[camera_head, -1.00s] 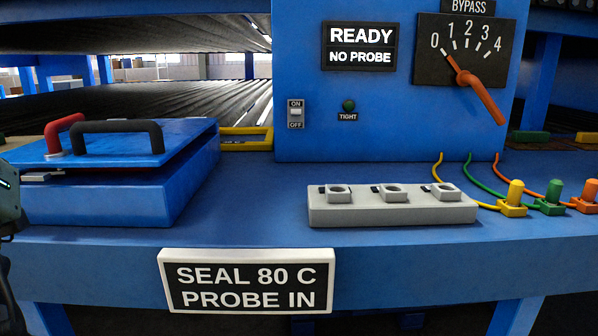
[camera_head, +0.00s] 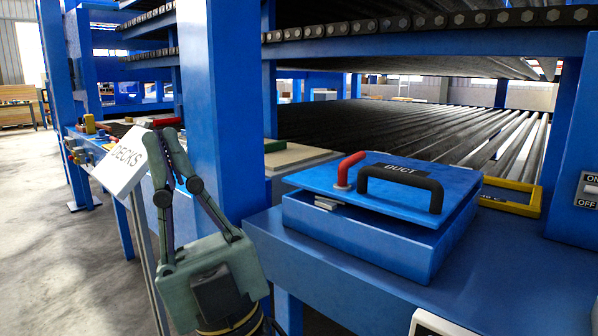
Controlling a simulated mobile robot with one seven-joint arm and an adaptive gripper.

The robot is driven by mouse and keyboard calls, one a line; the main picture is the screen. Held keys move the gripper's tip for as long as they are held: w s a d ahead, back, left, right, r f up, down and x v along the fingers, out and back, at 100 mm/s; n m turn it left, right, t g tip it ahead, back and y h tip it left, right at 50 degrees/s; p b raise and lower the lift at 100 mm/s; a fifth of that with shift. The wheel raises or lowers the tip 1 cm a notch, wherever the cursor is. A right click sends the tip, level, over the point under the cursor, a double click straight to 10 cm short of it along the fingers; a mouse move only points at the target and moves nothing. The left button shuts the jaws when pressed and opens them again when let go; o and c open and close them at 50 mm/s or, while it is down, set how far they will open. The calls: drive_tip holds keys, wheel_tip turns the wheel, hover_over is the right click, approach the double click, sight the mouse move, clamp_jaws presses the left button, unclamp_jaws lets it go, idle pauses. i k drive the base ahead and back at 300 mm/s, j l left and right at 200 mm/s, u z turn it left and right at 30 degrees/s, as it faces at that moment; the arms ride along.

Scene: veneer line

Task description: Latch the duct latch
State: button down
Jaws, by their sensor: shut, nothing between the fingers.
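The blue duct box (camera_head: 365,235) stands on the blue bench at the right of the view. Its lid (camera_head: 318,179) is marked DUCT and sits tilted, with a gap along its front edge. A red lever (camera_head: 350,166) on a silver pivot rises at the lid's left edge; it looks like the latch. A small metal catch (camera_head: 327,203) shows in the gap below it. A black handle (camera_head: 405,180) arches over the lid. My gripper (camera_head: 160,136) is at the left, fingers pointing up, shut and empty, apart from the box.
A blue post (camera_head: 222,110) stands behind my gripper, left of the box. A white DECKS sign (camera_head: 128,160) on a stand is close to my fingers. A yellow frame (camera_head: 512,196) lies right of the box. Bare bench (camera_head: 500,265) is free in front.

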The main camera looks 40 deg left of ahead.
sight(342, 185)
drive_tip(key=u, duration=0.95)
